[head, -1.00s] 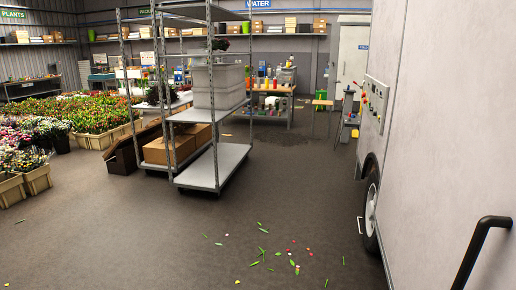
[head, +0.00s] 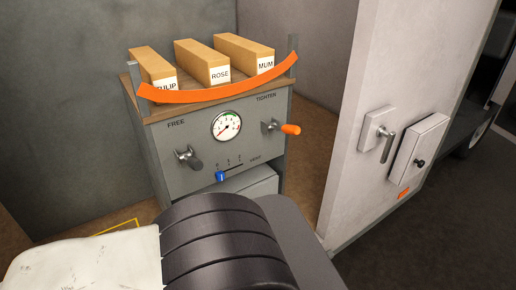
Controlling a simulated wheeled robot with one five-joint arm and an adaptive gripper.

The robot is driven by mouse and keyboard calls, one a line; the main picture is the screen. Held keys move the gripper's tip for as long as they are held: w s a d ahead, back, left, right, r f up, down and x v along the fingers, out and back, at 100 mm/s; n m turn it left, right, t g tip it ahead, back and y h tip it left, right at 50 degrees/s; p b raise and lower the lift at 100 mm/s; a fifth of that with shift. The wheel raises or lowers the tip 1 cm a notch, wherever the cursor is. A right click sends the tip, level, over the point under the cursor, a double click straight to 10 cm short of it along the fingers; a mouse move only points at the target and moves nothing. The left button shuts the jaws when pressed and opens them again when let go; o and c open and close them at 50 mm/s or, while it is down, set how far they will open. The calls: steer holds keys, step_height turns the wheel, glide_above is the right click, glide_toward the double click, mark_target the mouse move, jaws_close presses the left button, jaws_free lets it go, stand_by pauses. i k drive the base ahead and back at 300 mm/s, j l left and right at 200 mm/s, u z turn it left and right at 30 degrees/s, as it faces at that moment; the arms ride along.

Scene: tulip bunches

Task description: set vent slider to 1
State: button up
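The vent slider's blue knob (head: 221,176) sits at the left end of a short slot on the front of a grey cabinet (head: 190,148). The slot runs right and slightly up, with small marks above it and the word VENT (head: 255,160) at its right. The numbers are too small to read surely. My arm, white and ribbed black, fills the bottom of the view, below the slider and apart from it in the picture. My gripper's fingers do not show.
Above the slider are a round gauge (head: 226,126), a left lever (head: 188,158) by FREE and an orange-tipped right lever (head: 282,128) by TIGHTEN. Labelled boxes (head: 202,62) stand on top behind an orange strap (head: 220,92). A pale wall (head: 362,110) with a handle stands right.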

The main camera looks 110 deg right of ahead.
mark_target(220, 176)
steer(key=k+j+z, duration=0.1)
steer(key=z, duration=3.4)
